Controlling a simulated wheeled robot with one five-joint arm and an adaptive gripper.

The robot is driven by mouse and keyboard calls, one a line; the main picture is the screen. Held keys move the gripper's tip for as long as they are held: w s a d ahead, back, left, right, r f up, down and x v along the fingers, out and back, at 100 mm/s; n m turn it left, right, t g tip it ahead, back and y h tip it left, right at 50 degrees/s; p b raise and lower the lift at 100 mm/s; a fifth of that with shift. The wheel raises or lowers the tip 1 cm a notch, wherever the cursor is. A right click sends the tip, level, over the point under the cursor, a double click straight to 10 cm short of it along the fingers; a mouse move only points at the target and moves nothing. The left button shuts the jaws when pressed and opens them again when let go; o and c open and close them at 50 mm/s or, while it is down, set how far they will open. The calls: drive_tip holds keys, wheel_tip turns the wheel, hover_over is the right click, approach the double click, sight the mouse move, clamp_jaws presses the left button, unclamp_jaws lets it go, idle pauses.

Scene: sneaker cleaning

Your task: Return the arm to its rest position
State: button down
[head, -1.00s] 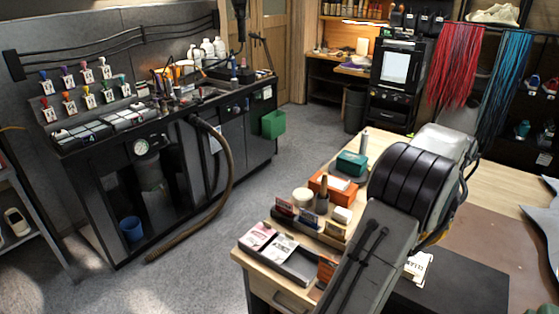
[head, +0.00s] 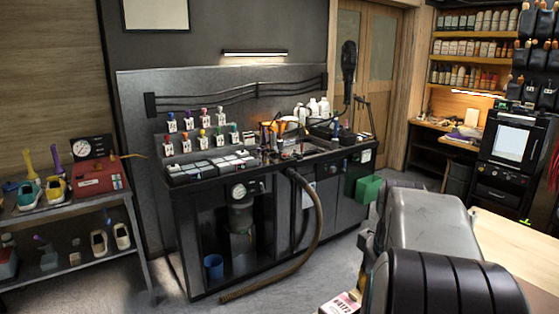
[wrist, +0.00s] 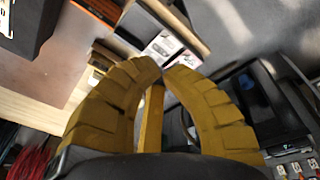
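My gripper (wrist: 162,70) shows in the wrist view as two ridged yellow fingers. Their tips meet or nearly meet, and I see no object held between them. Past the fingertips are a wooden worktop (wrist: 60,67) and the grey floor (wrist: 250,35). In the head view my arm (head: 440,250) fills the lower right with grey and black links. The gripper itself is not visible in that view.
A black workbench (head: 275,180) with a brown hose (head: 318,220) stands in the middle of the head view. A shoe rack (head: 75,215) is at left. A green bin (head: 368,189) and a machine cabinet (head: 510,140) stand farther right.

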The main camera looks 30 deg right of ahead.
drive_tip(key=s+a+f+n+t, duration=0.1)
drive_tip(key=a+n, duration=0.1)
drive_tip(key=a, duration=0.6)
drive_tip(key=s+a+n+t+y, duration=0.1)
drive_tip(key=a, duration=0.7)
drive_tip(key=s+a+f+n+t, duration=0.1)
drive_tip(key=s+a+n, duration=0.1)
drive_tip(key=a, duration=0.6)
drive_tip(key=shift+f+n+y, duration=0.3)
drive_tip(key=shift+f, duration=0.05)
